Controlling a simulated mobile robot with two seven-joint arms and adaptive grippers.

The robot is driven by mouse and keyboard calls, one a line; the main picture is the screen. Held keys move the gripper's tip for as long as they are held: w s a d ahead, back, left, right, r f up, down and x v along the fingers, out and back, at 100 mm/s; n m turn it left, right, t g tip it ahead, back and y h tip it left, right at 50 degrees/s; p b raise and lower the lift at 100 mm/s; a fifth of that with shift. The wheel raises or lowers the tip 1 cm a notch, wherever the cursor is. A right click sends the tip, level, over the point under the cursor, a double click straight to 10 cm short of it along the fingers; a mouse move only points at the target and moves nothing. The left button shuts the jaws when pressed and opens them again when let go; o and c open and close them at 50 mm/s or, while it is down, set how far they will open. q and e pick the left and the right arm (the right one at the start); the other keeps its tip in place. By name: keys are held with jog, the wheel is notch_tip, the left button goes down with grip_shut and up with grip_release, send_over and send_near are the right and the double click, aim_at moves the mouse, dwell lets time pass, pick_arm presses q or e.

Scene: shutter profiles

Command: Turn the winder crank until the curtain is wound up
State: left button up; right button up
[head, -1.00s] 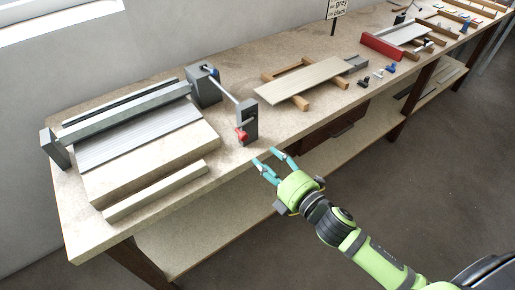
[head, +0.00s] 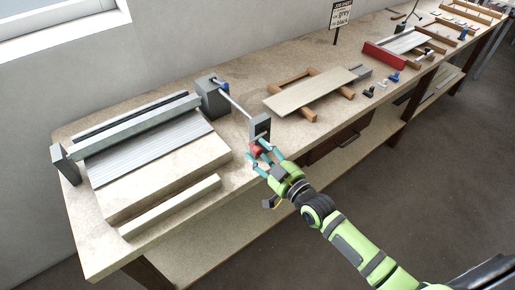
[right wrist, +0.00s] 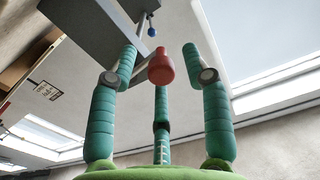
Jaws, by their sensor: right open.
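In the right wrist view the red knob (right wrist: 161,66) is between the spread fingers of my gripper (right wrist: 160,52); contact cannot be told. The grey slatted curtain (head: 150,152) lies spread out below a grey bar (head: 140,124). My left gripper is not in view.
A pale board (head: 308,91) on wooden rails lies right of the crank. A pale strip (head: 170,206) lies along the frame's front. A sign (head: 340,15) and a red-ended tray (head: 384,56) stand farther right. Bare tabletop lies between crank and board.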

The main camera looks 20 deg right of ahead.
jog(key=shift+w+a, duration=0.25)
jog(key=shift+w, duration=0.45)
